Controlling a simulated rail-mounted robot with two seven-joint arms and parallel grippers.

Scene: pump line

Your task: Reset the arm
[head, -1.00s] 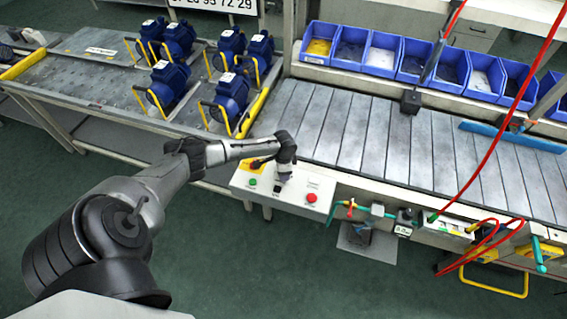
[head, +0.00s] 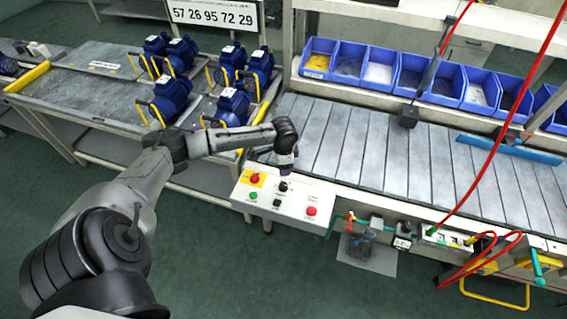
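My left arm reaches in from the left in the head view. Its gripper (head: 284,168) points down near the back edge of the white control box, over or just in front of the slatted conveyor's left end. The fingers are small and dark, so I cannot tell whether they are open or shut. No held object shows. The control box (head: 295,194) has a red rotary switch (head: 255,178) on a yellow plate, a green button (head: 253,196), black knobs (head: 283,187) and a red button (head: 311,211). My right gripper is not in view.
Blue pumps (head: 171,96) with yellow handles stand on the table at the back left, close behind my arm. Blue bins (head: 381,70) line the shelf above the slatted conveyor (head: 400,150). A red hose (head: 487,165) hangs at the right. The front floor is clear.

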